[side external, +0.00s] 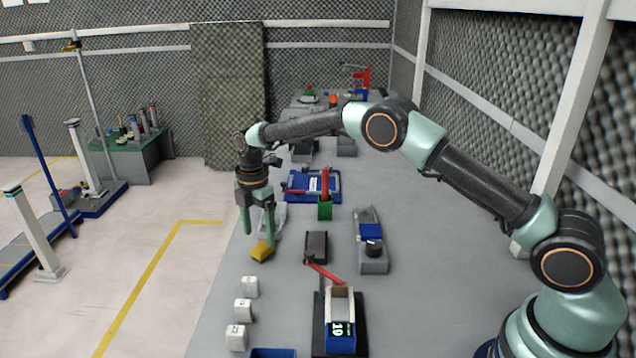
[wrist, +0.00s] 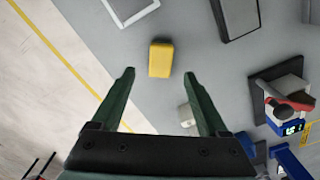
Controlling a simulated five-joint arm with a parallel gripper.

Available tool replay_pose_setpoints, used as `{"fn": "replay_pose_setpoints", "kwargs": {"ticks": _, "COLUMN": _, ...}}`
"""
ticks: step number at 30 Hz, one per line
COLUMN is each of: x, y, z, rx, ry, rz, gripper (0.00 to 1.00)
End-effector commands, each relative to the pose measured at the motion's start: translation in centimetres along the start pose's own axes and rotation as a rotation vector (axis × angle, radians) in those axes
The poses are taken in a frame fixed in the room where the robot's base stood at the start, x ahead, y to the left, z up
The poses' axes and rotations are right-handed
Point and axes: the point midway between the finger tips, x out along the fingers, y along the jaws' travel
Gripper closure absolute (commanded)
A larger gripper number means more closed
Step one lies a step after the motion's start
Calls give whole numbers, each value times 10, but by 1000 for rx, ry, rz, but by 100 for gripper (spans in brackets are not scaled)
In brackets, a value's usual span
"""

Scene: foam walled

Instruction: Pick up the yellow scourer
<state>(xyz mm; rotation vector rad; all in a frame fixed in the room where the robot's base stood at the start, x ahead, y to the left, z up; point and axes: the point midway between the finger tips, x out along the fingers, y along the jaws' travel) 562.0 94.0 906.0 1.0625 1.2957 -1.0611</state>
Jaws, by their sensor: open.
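The yellow scourer (side external: 262,251) lies on the grey table near its left edge in the side view. In the wrist view the yellow scourer (wrist: 161,59) lies just beyond the fingertips, roughly centred between them. My gripper (side external: 258,231) hangs down over the scourer in the side view, and one fingertip overlaps it there; I cannot tell whether they touch. In the wrist view my gripper (wrist: 160,73) is open, with nothing between its two green fingers.
Several white blocks (side external: 243,310) stand in front of the scourer along the left edge. A dark grey box (side external: 316,246) lies to its right, and a device with a red lever (side external: 340,325) stands nearer. A blue tray (side external: 312,186) lies behind. Bare table surrounds the scourer.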

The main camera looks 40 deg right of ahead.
Motion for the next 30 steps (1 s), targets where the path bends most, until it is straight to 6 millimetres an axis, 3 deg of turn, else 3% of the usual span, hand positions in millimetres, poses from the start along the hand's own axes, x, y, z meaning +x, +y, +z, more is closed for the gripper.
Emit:
{"fn": "replay_pose_setpoints", "kwargs": {"ticks": 7, "x": 35, "y": -1, "z": 6, "rx": 0, "ry": 0, "rz": -3, "gripper": 22}}
{"fn": "replay_pose_setpoints", "kwargs": {"ticks": 17, "x": 40, "y": 0, "z": 5, "rx": 1, "ry": 0, "rz": -1, "gripper": 22}}
{"fn": "replay_pose_setpoints", "kwargs": {"ticks": 23, "x": 40, "y": 0, "z": 5, "rx": 1, "ry": 0, "rz": -1, "gripper": 99}}
{"fn": "replay_pose_setpoints", "kwargs": {"ticks": 30, "x": 40, "y": 0, "z": 5, "rx": 1, "ry": 0, "rz": -1, "gripper": 100}}
